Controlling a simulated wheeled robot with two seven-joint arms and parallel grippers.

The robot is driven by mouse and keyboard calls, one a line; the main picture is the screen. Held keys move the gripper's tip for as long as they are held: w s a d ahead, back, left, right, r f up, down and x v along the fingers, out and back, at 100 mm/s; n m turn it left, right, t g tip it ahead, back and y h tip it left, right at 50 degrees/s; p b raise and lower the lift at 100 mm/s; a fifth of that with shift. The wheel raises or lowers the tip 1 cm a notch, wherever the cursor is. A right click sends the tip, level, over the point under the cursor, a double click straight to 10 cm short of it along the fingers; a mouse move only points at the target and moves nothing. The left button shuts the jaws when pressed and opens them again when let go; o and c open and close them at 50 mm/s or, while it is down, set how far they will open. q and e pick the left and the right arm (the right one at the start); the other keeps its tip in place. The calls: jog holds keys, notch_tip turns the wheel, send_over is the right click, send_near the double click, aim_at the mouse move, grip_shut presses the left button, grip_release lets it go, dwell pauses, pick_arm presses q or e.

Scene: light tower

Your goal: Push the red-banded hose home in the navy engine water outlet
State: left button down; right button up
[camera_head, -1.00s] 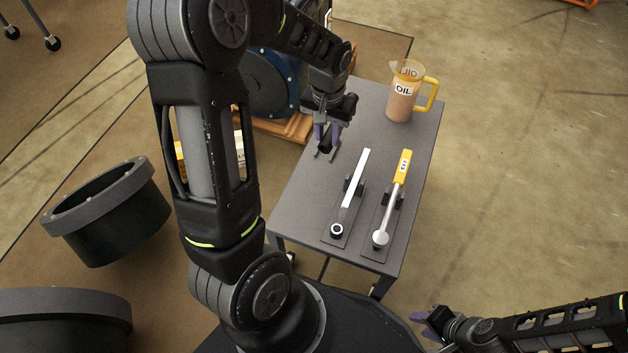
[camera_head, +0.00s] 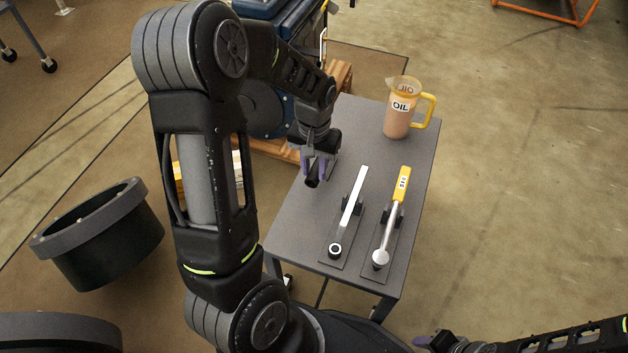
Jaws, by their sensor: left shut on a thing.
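The navy engine (camera_head: 290,35) stands behind my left arm at the top, with a blue round part low on its side. My arm covers much of it, and I cannot make out its water outlet. My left gripper (camera_head: 316,170), with purple fingers, is above the far left part of the grey table, apart from the engine. It is shut on a dark tube-like piece, the hose (camera_head: 312,183). Only its dark end shows, and I see no red band. My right gripper (camera_head: 426,342) is at the bottom edge, mostly cut off.
The grey table (camera_head: 300,232) bears an oil jug (camera_head: 397,121) with a yellow handle, a silver wrench (camera_head: 352,200) and a yellow-handled tool (camera_head: 402,186) on dark holders. A dark flanged cylinder (camera_head: 100,240) lies at left. Open floor is to the right.

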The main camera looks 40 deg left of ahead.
pick_arm(q)
notch_tip(320, 180, down, 4)
jog(key=shift+f+b, duration=0.1)
jog(key=shift+b, duration=0.55)
jog(key=shift+s+f, duration=0.1)
jog(key=shift+s, duration=0.05)
jog(key=shift+d, duration=0.1)
jog(key=c, duration=1.5)
grip_release()
jog(key=shift+f, duration=0.15)
jog(key=shift+o, duration=0.7)
jog(key=shift+f, duration=0.15)
jog(key=o, duration=0.3)
jog(key=shift+r, duration=0.2)
